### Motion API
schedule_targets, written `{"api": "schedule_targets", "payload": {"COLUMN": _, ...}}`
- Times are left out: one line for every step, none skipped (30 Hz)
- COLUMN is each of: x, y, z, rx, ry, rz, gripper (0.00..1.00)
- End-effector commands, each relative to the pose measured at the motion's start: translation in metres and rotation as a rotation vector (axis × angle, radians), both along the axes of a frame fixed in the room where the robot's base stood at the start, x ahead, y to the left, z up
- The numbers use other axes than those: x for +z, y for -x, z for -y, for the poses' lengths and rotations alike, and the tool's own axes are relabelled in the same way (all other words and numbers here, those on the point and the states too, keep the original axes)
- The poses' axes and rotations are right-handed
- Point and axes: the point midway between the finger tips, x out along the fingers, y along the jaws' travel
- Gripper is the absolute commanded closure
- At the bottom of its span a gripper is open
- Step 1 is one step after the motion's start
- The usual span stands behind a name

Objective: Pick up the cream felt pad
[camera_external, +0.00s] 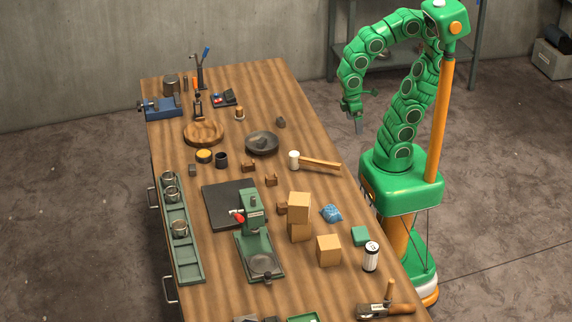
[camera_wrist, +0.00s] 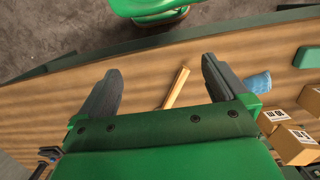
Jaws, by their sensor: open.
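I cannot make out a cream felt pad for certain in either view. The palest small thing is the white head (camera_external: 294,158) of a mallet on the right half of the bench. Its wooden handle (camera_external: 321,164) points right, and a wooden handle (camera_wrist: 176,88) also shows between the fingers in the wrist view. My gripper (camera_external: 359,124) hangs at the right of the bench, above and apart from its surface. In the wrist view my gripper (camera_wrist: 161,65) is open, with nothing between the fingertips. Its green body hides part of the bench.
The wooden bench (camera_external: 270,90) carries a dark bowl (camera_external: 262,143), a wooden bowl (camera_external: 204,135), a black mat (camera_external: 222,205) and a green press (camera_external: 258,250). Cardboard boxes (camera_external: 328,251), a blue crumpled cloth (camera_external: 332,213) and a can (camera_external: 371,257) stand at the right.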

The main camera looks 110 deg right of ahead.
Motion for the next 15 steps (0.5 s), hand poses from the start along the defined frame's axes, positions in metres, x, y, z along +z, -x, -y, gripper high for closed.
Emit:
{"api": "schedule_targets", "payload": {"x": -0.0022, "y": 0.0066, "z": -0.0004, "rx": 0.013, "ry": 0.004, "rz": -0.003, "gripper": 0.00}}
{"api": "schedule_targets", "payload": {"x": -0.0030, "y": 0.0092, "z": -0.0005, "rx": 0.018, "ry": 0.005, "rz": -0.004, "gripper": 0.00}}
{"api": "schedule_targets", "payload": {"x": -0.0039, "y": 0.0118, "z": -0.0005, "rx": 0.024, "ry": 0.007, "rz": -0.005, "gripper": 0.00}}
{"api": "schedule_targets", "payload": {"x": -0.0042, "y": 0.0132, "z": -0.0006, "rx": 0.028, "ry": 0.008, "rz": -0.005, "gripper": 0.00}}
{"api": "schedule_targets", "payload": {"x": -0.0045, "y": 0.0142, "z": -0.0005, "rx": 0.030, "ry": 0.008, "rz": -0.005, "gripper": 0.00}}
{"api": "schedule_targets", "payload": {"x": -0.0048, "y": 0.0150, "z": -0.0005, "rx": 0.032, "ry": 0.009, "rz": -0.005, "gripper": 0.00}}
{"api": "schedule_targets", "payload": {"x": -0.0048, "y": 0.0153, "z": -0.0005, "rx": 0.033, "ry": 0.009, "rz": -0.006, "gripper": 0.00}}
{"api": "schedule_targets", "payload": {"x": -0.0049, "y": 0.0153, "z": -0.0005, "rx": 0.033, "ry": 0.010, "rz": -0.006, "gripper": 0.02}}
{"api": "schedule_targets", "payload": {"x": -0.0049, "y": 0.0153, "z": -0.0005, "rx": 0.033, "ry": 0.009, "rz": -0.006, "gripper": 0.08}}
{"api": "schedule_targets", "payload": {"x": -0.0049, "y": 0.0152, "z": -0.0005, "rx": 0.033, "ry": 0.009, "rz": -0.006, "gripper": 0.12}}
{"api": "schedule_targets", "payload": {"x": -0.0049, "y": 0.0151, "z": -0.0005, "rx": 0.033, "ry": 0.009, "rz": -0.006, "gripper": 0.17}}
{"api": "schedule_targets", "payload": {"x": -0.0049, "y": 0.0150, "z": -0.0005, "rx": 0.032, "ry": 0.009, "rz": -0.006, "gripper": 0.23}}
{"api": "schedule_targets", "payload": {"x": -0.0049, "y": 0.0150, "z": -0.0005, "rx": 0.032, "ry": 0.009, "rz": -0.006, "gripper": 0.25}}
{"api": "schedule_targets", "payload": {"x": -0.0049, "y": 0.0150, "z": -0.0005, "rx": 0.032, "ry": 0.009, "rz": -0.006, "gripper": 0.30}}
{"api": "schedule_targets", "payload": {"x": -0.0049, "y": 0.0150, "z": -0.0005, "rx": 0.032, "ry": 0.009, "rz": -0.006, "gripper": 0.36}}
